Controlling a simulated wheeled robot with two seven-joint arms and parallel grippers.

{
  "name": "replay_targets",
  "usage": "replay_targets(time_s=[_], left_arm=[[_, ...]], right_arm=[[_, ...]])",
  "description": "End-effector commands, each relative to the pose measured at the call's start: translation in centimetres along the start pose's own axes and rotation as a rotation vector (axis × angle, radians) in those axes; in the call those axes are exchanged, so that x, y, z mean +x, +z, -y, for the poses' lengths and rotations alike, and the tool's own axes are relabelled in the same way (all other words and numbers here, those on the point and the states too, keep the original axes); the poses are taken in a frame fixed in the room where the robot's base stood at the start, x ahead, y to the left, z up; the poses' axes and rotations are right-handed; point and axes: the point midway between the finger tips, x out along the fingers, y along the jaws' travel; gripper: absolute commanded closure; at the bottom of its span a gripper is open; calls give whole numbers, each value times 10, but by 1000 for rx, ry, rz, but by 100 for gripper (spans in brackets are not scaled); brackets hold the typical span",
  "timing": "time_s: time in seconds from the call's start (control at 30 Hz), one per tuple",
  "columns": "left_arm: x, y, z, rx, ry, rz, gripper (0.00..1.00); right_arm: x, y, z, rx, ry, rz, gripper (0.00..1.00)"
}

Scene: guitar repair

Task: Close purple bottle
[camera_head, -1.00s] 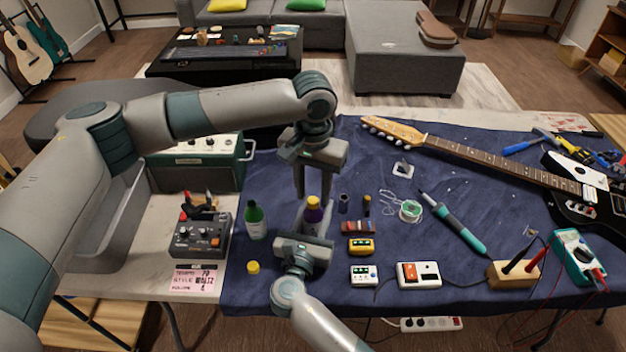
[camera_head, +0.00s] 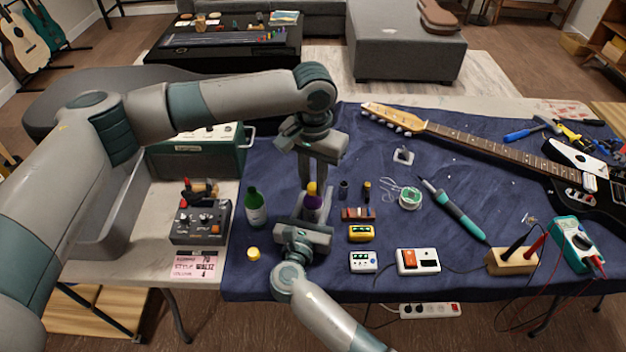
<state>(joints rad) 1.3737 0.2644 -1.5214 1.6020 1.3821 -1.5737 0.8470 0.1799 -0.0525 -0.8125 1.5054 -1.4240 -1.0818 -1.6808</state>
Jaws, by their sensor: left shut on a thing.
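The purple bottle (camera_head: 313,203) stands upright on the blue cloth with a yellow cap (camera_head: 312,187) at its top. Whether the cap is fully seated cannot be told. My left gripper (camera_head: 315,183) points down from above, its fingertips shut on the yellow cap. My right gripper (camera_head: 309,212) comes from the front edge, low at the purple bottle. It hides the bottle's lower part, and its grip on the bottle is not clear.
A green bottle (camera_head: 254,210) stands just left of the purple one, with a loose yellow cap (camera_head: 253,254) in front. Small pedals (camera_head: 361,233), a solder spool (camera_head: 409,198) and a soldering iron (camera_head: 455,212) lie to the right. A guitar (camera_head: 500,150) lies behind them.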

Motion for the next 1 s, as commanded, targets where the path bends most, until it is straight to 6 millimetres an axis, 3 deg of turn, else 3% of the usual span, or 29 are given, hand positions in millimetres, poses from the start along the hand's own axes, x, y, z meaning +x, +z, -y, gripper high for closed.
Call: replay_targets(time_s=[0.8, 0.97, 1.0], left_arm=[[1, 0, 1, 1179, -1, 1, 100], [1, 0, 1, 1200, -1, 1, 100], [1, 0, 1, 1200, -1, 1, 75]], right_arm=[[0, 0, 0, 0, -1, 0, 100], [0, 0, 0, 0, -1, 0, 100], [0, 0, 0, 0, -1, 0, 100]])
